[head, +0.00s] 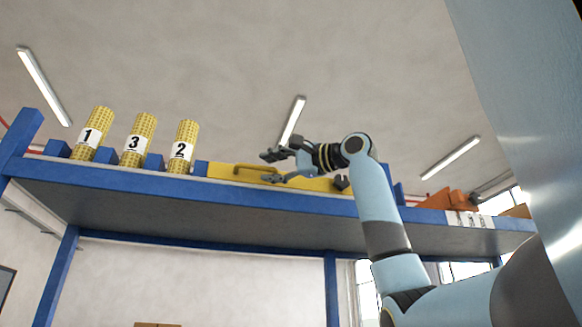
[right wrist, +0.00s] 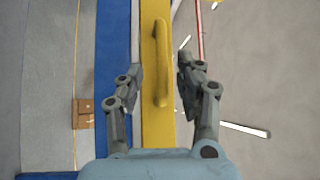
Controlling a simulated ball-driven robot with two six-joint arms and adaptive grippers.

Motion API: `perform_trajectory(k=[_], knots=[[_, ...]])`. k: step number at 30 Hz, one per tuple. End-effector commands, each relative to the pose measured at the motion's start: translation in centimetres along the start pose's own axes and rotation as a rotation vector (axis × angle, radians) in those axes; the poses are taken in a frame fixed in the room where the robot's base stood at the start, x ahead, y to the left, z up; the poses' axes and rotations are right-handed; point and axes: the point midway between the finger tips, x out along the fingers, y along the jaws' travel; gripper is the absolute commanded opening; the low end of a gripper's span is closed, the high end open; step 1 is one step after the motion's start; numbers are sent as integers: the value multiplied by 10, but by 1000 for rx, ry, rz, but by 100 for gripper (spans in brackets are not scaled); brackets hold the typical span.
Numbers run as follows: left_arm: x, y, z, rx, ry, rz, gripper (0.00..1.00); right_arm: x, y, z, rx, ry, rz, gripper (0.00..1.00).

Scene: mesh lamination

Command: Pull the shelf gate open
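The shelf gate (head: 315,184) is a flat yellow panel along the front edge of the blue shelf, right of the rolls. It also shows as a yellow strip in the right wrist view (right wrist: 150,130). Its raised yellow handle (head: 240,167) is near the gate's left part; in the right wrist view the handle (right wrist: 161,62) runs up the middle. My right gripper (head: 267,167) is open in front of the gate near the handle. In the right wrist view its fingers (right wrist: 160,80) are apart on either side of the handle, with gaps visible. My left gripper is not in view.
Yellow mesh rolls labelled 1 (head: 90,138), 3 (head: 134,144) and 2 (head: 180,151) stand tilted between blue blocks on the blue shelf (head: 130,184). Orange items (head: 449,200) lie at the shelf's right. A blue post (head: 330,285) stands below. Open room lies above the shelf.

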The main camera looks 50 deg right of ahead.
Motion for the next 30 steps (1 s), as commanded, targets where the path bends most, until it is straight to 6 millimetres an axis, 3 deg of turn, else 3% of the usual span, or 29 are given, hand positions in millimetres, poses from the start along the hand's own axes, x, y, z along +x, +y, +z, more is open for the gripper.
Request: perform_trajectory(k=[1, 6, 12, 30], knots=[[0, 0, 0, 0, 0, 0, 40, -14, 1, -2, -7, 8, 2, 36], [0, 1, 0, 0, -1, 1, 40, -50, 1, -2, -6, 6, 5, 36], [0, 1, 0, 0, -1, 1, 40, -72, 2, -1, -3, 3, 4, 36], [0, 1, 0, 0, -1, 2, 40, -79, 1, 1, 0, -1, 2, 36]])
